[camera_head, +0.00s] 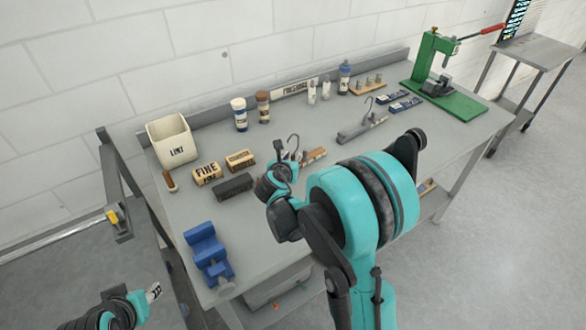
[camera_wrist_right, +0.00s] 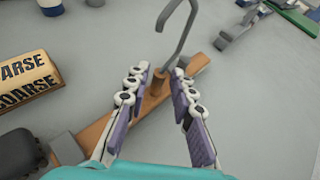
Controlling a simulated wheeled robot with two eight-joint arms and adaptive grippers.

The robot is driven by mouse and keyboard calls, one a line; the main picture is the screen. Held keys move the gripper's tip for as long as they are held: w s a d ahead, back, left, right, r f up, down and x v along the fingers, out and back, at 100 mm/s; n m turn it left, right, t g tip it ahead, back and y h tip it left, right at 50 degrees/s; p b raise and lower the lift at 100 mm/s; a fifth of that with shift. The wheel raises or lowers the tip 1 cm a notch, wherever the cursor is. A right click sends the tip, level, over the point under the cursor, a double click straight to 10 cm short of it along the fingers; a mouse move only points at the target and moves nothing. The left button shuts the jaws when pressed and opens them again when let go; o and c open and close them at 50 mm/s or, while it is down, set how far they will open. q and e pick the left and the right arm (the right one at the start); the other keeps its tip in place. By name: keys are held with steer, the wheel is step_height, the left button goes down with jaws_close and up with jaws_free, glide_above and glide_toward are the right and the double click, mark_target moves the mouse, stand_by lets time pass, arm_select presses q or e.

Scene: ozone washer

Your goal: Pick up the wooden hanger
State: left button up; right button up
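The wooden hanger (camera_head: 314,156) lies on the grey workbench, partly hidden behind my right gripper in the head view. In the right wrist view, its brown wooden bar (camera_wrist_right: 96,130) runs diagonally, with a grey metal hook (camera_wrist_right: 178,28) rising from the middle. My right gripper (camera_wrist_right: 160,78) is open, with one finger on each side of the bar near the hook base. I cannot tell whether the fingers touch it. My right gripper also shows in the head view (camera_head: 284,166). My left gripper (camera_head: 154,291) is low at the left, off the bench; its finger opening is unclear.
A grey hanger (camera_head: 362,129) lies farther right. The COARSE block (camera_head: 240,159), FINE block (camera_head: 207,173) and a dark block (camera_head: 233,186) lie left of my right gripper. A blue vise (camera_head: 208,254) sits at the bench's front left. A green press (camera_head: 438,80) stands at far right.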

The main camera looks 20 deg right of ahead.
steer(key=shift+x, duration=1.15)
steer(key=shift+a, duration=0.15)
jaws_close()
